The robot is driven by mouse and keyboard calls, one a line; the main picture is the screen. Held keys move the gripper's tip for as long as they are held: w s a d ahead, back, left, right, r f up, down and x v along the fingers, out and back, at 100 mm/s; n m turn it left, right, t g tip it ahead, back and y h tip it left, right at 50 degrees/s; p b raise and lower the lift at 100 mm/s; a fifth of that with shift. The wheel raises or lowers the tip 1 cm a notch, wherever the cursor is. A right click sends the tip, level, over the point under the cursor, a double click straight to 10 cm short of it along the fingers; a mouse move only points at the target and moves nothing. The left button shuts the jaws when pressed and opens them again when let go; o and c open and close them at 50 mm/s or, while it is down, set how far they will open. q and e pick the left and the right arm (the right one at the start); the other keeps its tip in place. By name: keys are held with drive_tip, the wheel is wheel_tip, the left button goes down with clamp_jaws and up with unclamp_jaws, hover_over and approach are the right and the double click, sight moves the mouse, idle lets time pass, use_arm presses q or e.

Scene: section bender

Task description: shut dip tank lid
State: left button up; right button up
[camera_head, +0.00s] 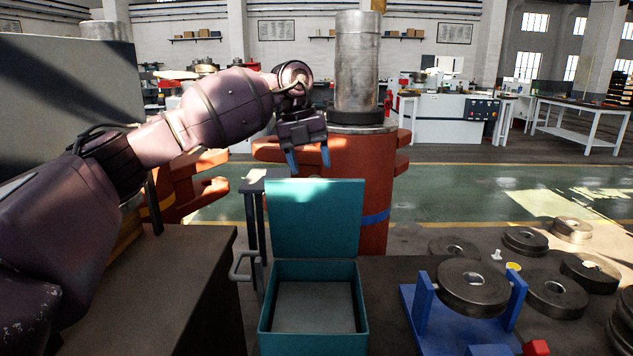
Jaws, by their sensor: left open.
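The dip tank (314,339) is a teal open-topped box near the bottom centre, with a grey interior. Its teal lid (316,222) stands upright at the tank's back edge, so the tank is open. My left gripper (309,160) points down with its blue-tipped fingers apart and empty. In the picture it appears just above the lid's top edge. I cannot tell how far behind or in front of the lid it is. My right gripper is not in view.
A grey handle (246,266) is left of the tank. A blue stand (455,327) holding a dark roller (474,285) is on the right, with several metal rings around it. A large orange machine (345,185) with a steel cylinder (357,62) stands behind.

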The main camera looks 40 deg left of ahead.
sight(313, 175)
use_arm(q)
drive_tip(key=shift+b+x, duration=0.3)
drive_tip(key=shift+x, duration=1.65)
clamp_jaws()
